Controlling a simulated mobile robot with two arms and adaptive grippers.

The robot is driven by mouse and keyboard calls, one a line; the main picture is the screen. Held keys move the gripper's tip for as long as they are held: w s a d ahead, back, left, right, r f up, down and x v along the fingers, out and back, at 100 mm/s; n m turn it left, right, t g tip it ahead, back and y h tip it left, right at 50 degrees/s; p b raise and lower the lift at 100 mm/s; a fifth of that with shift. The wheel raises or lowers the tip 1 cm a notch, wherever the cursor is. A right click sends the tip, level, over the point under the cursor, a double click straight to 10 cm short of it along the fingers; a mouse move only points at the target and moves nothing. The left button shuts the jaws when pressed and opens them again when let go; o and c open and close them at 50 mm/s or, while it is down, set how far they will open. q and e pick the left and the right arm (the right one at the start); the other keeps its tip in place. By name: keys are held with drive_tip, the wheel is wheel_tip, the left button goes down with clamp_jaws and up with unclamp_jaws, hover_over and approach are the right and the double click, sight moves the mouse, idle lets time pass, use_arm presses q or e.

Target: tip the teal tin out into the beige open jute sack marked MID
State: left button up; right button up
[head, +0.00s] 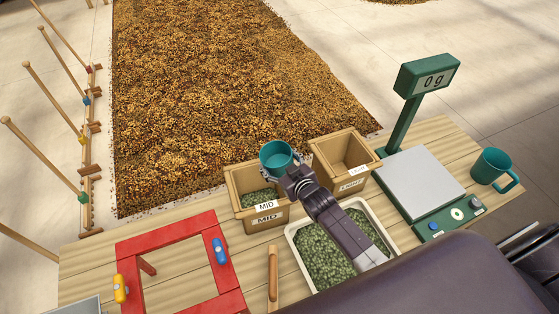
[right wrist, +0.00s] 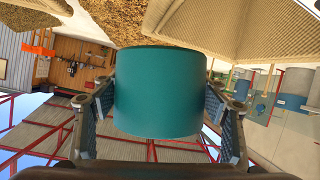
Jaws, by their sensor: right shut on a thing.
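The teal tin (head: 277,156) is held by my right gripper (head: 291,172) above the back part of the beige open jute sack marked MID (head: 266,220). Greenish beans lie inside that sack. In the right wrist view the tin (right wrist: 160,92) sits between the two fingers (right wrist: 160,110), which close on its sides. The wrist picture is upside down, with ground above and sky below, so my right wrist is rolled over. My left gripper is out of view.
A second beige sack (head: 343,183) stands close on the right. A white tray of green beans (head: 293,237) lies under my right arm. A green scale (head: 411,188) reading 0 g and a teal mug (head: 493,168) stand at right. A red frame (head: 130,245) lies at left.

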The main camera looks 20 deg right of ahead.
sight(278, 170)
drive_tip(key=shift+f+m, duration=0.15)
drive_tip(key=shift+m, duration=0.15)
drive_tip(key=shift+a, duration=0.15)
drive_tip(key=shift+a+f+m+y, duration=0.15)
drive_tip(key=shift+f+m+y, duration=0.1)
drive_tip(key=shift+m+y, duration=0.25)
drive_tip(key=s+r+p, duration=0.1)
drive_tip(key=p, duration=0.1)
drive_tip(key=s+r+p, duration=0.1)
drive_tip(key=s+p, duration=0.1)
drive_tip(key=shift+s+a+r, duration=0.15)
drive_tip(key=shift+a+r, duration=0.05)
drive_tip(key=shift+a, duration=0.2)
drive_tip(key=shift+s+a+r+p, duration=0.15)
drive_tip(key=shift+s+r+p, duration=0.2)
drive_tip(key=shift+s+p, duration=0.25)
drive_tip(key=shift+s, duration=0.2)
